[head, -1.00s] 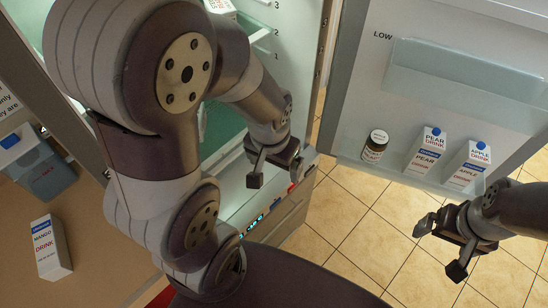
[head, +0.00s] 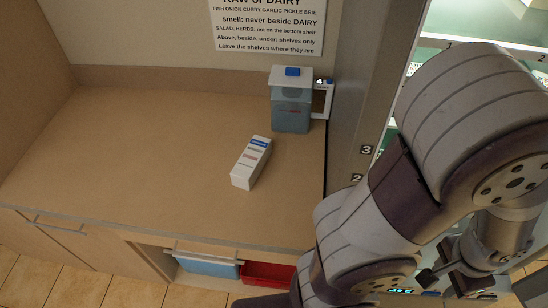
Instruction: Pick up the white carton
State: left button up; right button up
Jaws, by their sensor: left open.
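The white carton (head: 250,163) is on the brown counter, near the middle of the head view. It has a blue band at its far end and small print, and it appears to lie on its side, pointing away and slightly right. My left gripper (head: 457,286) is at the lower right, in front of the open fridge. It is open, well to the right of the carton and apart from it, and partly hidden by my own arm. My right gripper is out of view.
A blue-grey lidded container (head: 291,108) stands behind the carton, beside the fridge wall. The counter (head: 150,160) is clear to the left. A blue bin (head: 208,266) and a red bin (head: 268,274) sit below.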

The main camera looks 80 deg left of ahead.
aim_at(248, 167)
jog(key=k+u, duration=0.1)
jog(key=u, duration=0.7)
jog(key=k+j+u, duration=0.1)
jog(key=u, duration=0.35)
jog(key=k+u, duration=0.1)
jog(key=u, duration=0.3)
jog(key=j+u, duration=0.15)
jog(key=u, duration=0.25)
jog(key=i+l+u, duration=0.1)
jog(key=l+u, duration=0.65)
jog(key=i+l+u, duration=0.1)
jog(key=l+u, duration=0.3)
jog(key=j+u, duration=0.1)
jog(key=k+j, duration=0.05)
jog(key=j, duration=0.05)
